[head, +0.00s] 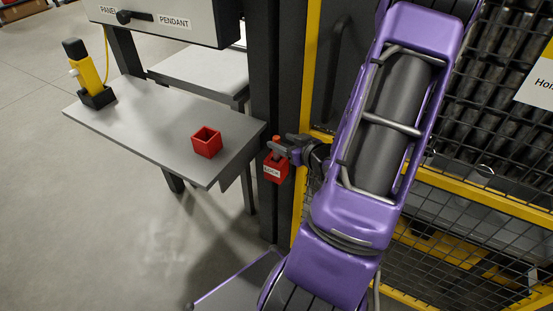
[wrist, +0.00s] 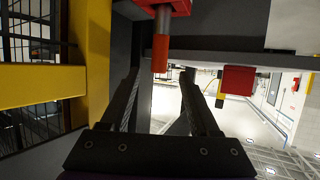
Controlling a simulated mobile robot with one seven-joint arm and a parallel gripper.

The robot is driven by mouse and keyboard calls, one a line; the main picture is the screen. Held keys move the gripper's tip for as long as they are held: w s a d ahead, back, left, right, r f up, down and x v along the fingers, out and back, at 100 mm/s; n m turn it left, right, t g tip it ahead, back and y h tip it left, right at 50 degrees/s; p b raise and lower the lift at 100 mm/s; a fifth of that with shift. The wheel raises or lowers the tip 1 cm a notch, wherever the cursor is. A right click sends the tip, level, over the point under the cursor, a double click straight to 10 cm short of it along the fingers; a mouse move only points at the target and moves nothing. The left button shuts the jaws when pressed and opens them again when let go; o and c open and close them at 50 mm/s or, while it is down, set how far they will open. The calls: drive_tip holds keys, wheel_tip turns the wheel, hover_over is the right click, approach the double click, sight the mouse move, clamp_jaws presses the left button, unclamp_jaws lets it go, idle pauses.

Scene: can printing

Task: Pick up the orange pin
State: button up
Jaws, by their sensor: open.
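The orange pin (wrist: 161,52) is a short upright cylinder that sticks out of a red lock box (wrist: 165,6) in the wrist view, which looks upside down. In the head view the red lock box (head: 275,170) with a white label is fixed beside the dark post, and the pin is largely covered by my fingers. My gripper (head: 280,147) is at the top of that box. In the wrist view my gripper (wrist: 161,74) is open, with one finger on each side of the pin's free end. Gaps show between pin and fingers; I cannot tell the exact depth.
A grey shelf (head: 150,125) to the left carries a red open box (head: 206,142) and a yellow-and-black device (head: 86,72). A dark post (head: 270,60) and a yellow-framed mesh fence (head: 490,200) stand close to my arm. Open floor lies at the left.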

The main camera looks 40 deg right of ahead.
sight(276, 155)
drive_tip(key=b+x, duration=0.1)
drive_tip(key=x, duration=0.6)
drive_tip(key=shift+d+f, duration=0.1)
drive_tip(key=shift+f, duration=0.1)
drive_tip(key=shift+c, duration=0.3)
clamp_jaws()
idle(0.9)
